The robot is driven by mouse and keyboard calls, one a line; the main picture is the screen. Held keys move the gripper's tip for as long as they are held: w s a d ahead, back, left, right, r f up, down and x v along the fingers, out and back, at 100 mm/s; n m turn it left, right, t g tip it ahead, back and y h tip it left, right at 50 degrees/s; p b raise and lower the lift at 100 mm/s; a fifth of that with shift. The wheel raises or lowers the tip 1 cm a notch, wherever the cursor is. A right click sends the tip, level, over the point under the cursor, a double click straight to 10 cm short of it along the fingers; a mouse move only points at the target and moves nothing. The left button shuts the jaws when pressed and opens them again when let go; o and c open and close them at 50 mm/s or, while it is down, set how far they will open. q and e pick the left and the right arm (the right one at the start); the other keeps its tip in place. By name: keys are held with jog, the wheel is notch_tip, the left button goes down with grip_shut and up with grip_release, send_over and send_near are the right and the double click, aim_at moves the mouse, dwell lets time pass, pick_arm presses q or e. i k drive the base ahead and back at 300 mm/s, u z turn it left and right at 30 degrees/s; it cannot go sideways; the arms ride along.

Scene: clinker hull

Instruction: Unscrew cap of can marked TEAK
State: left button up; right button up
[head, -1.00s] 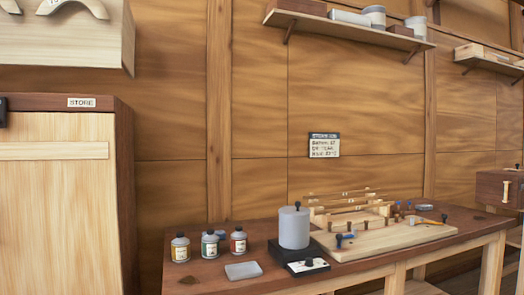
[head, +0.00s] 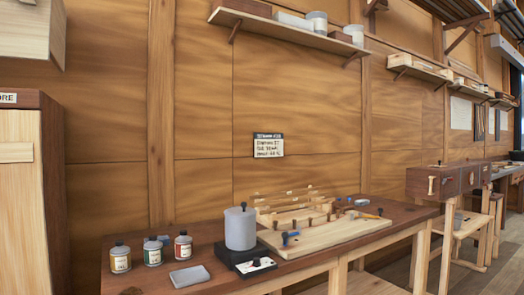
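All three are upright and capped. The lettering is too small to read, so I cannot tell which is marked TEAK. Neither of my grippers shows in the head view.
The brown workbench (head: 320,262) also bears a grey flat block (head: 189,276), a grey cylinder (head: 240,230) on a black base (head: 250,266), and a wooden board (head: 330,233) with several clamps. A cabinet (head: 25,215) stands at the left. Shelves hang above.

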aim_at(153, 250)
jog(key=z, duration=0.25)
jog(key=k, duration=0.3)
jog(key=u, duration=1.1)
jog(key=i, duration=1.45)
jog(key=z, duration=0.25)
